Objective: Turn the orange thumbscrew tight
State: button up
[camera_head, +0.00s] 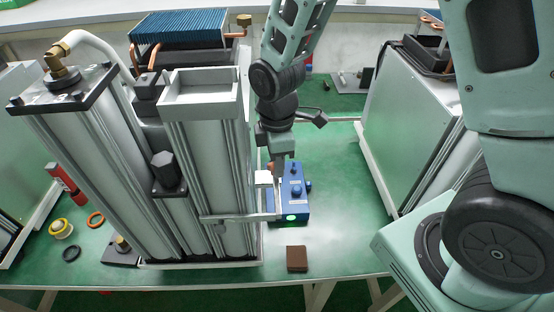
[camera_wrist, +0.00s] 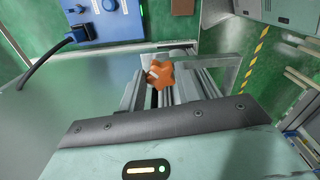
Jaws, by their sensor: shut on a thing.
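The orange thumbscrew (camera_wrist: 178,80) has a lobed, star-shaped head with a pale mark. In the wrist view it sits between the fingertips of my gripper (camera_wrist: 166,78), which is shut on it. In the head view my gripper (camera_head: 279,180) points down beside the right side of the sieve columns. Only a small orange patch of the thumbscrew (camera_head: 270,166) shows there. Its shaft and the seat under it are hidden, so I cannot tell how far in it is.
A blue box (camera_head: 299,211) with knobs and a green light stands close to my gripper. Tall silver columns (camera_head: 205,150) stand directly left. A brown block (camera_head: 297,258) lies in front. Right of the blue box, the green bench (camera_head: 345,205) is clear up to a large cabinet (camera_head: 412,125).

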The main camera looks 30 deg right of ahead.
jog(key=m, duration=0.4)
jog(key=shift+m+b, duration=0.3)
jog(key=shift+a+m, duration=0.1)
jog(key=shift+m, duration=1.7)
jog(key=o, duration=1)
jog(key=shift+r, duration=0.15)
notch_tip(320, 180, up, 17)
jog(key=b, duration=0.3)
jog(key=shift+s+r, duration=0.1)
